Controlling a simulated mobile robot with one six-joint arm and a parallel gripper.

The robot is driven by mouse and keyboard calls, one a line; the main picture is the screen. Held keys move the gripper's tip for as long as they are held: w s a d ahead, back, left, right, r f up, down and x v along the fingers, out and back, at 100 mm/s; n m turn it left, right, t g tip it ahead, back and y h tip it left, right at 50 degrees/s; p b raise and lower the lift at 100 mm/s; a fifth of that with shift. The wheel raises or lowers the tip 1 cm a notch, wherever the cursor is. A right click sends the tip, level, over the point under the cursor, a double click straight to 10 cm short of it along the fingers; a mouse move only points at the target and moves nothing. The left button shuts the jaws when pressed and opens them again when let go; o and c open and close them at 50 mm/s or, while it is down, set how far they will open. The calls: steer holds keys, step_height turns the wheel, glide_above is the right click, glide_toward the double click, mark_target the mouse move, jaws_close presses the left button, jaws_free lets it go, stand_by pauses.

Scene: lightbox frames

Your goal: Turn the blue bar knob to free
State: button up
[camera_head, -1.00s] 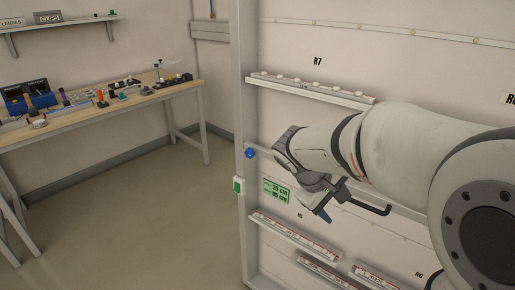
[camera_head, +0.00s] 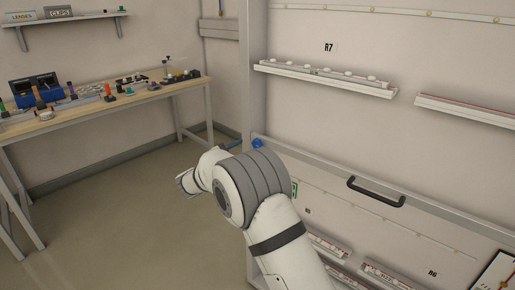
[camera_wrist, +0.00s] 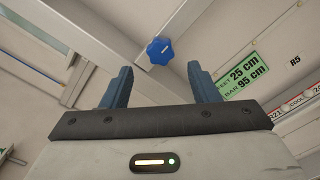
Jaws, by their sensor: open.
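The blue knob (camera_head: 257,143) is a small lobed knob on the frame's left upright, level with the bar (camera_head: 330,175) that carries a black handle. In the wrist view the knob (camera_wrist: 160,51) shows whole, ahead of my gripper (camera_wrist: 160,78) and between the lines of its two blue fingers. The fingers are apart with nothing between them. In the head view my arm hides most of the gripper; a blue finger (camera_head: 233,147) shows just left of the knob. I cannot tell the knob's setting.
A green sign (camera_wrist: 245,75) reads 25 cm and BAR 95 cm. The black handle (camera_head: 376,192) juts from the bar. Rails with white pieces (camera_head: 325,78) line the panel. A workbench (camera_head: 100,112) with small parts stands at the left, with clear floor before it.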

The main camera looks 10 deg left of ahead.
mark_target(255, 145)
steer(key=x, duration=0.6)
steer(key=shift+s, duration=0.1)
steer(key=shift+c, duration=0.4)
